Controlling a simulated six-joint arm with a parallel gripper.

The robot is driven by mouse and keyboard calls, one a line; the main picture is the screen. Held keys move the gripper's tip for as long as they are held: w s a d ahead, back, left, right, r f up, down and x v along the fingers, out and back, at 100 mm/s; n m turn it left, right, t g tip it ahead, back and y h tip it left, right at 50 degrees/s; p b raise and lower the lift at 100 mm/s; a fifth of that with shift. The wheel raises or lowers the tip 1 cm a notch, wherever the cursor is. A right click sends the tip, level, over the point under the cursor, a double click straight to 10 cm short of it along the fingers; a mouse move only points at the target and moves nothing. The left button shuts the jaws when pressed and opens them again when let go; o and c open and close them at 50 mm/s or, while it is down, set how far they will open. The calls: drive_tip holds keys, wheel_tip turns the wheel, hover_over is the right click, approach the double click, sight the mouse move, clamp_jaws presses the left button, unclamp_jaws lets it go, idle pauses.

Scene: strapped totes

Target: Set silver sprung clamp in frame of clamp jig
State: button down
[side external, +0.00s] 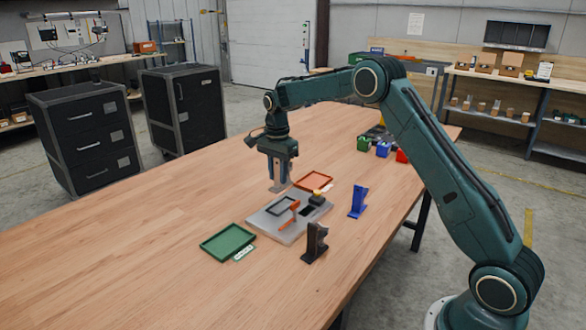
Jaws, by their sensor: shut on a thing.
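My gripper (279,181) points down above the back left part of a grey plate, the clamp jig (262,222). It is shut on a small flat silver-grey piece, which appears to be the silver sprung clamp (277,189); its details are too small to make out. The clamp looks held above the jig, but the exact gap cannot be told. On the jig, a dark rectangular frame (272,209) lies near the left, with an orange-red lever (290,216) beside it. A dark block with a tan top (317,198) is at the jig's right.
A green tray (228,242) with a white label (244,254) lies left of the jig, an orange tray (314,180) behind it. A black stand (315,242) and a blue stand (358,201) are upright nearby. Small coloured bins (383,149) stand farther back. The left tabletop is clear.

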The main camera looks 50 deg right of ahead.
sight(278, 187)
drive_tip(key=shift+f, duration=1.65)
drive_tip(key=shift+f, duration=1.55)
idle(1.0)
drive_tip(key=c, duration=1.1)
unclamp_jaws()
drive_tip(key=shift+o, duration=0.5)
drive_tip(key=o, duration=0.3)
drive_tip(key=shift+r, duration=0.1)
drive_tip(key=shift+r, duration=4.4)
